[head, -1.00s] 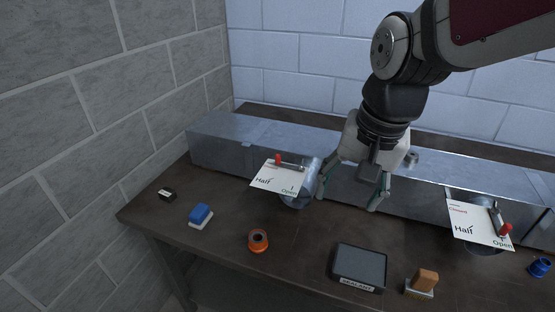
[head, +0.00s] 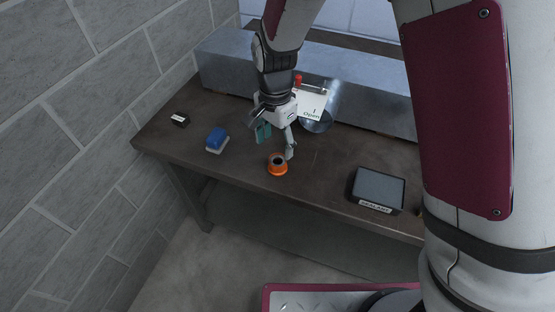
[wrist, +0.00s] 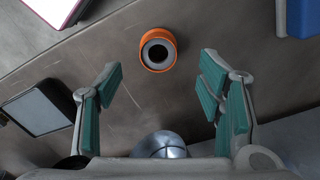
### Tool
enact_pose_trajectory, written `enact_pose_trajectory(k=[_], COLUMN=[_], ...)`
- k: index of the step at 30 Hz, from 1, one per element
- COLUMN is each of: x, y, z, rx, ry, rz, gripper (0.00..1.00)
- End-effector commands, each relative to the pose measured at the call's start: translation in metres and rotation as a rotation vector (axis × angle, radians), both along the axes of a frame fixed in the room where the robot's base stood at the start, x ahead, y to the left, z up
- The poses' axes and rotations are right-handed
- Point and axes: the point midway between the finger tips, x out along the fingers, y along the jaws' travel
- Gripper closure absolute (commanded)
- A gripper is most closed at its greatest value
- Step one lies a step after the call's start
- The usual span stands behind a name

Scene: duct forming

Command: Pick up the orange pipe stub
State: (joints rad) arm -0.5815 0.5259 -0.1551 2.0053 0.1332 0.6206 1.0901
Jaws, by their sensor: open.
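The orange pipe stub (head: 278,165) is a short orange ring-like piece with a dark hollow centre. It stands on the dark table near its front edge. In the wrist view the stub (wrist: 158,34) is ahead of the fingertips, between their lines and a little left of centre. My gripper (head: 277,145) is open and empty, just behind and above the stub in the head view. In the wrist view its two teal-padded fingers (wrist: 160,80) are spread wide, with bare table between them. Nothing touches the stub.
A blue block on a pale base (head: 217,140) and a small dark block (head: 180,120) lie left of the stub. A sealant tray (head: 378,190) is to the right. Behind stands the metal duct (head: 228,62) with a labelled damper plate (head: 312,103).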

Motion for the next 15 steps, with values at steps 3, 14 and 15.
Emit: enact_pose_trajectory(k=[3, 14, 15], x=[0.000, 0.000, 0.000], y=[-0.001, -0.003, -0.003], z=[-0.021, -0.051, -0.057], rx=[-0.001, -0.002, -0.002], ry=[0.002, 0.003, 0.003], rz=[-0.001, -0.001, -0.001], gripper=[0.39, 0.39, 0.39])
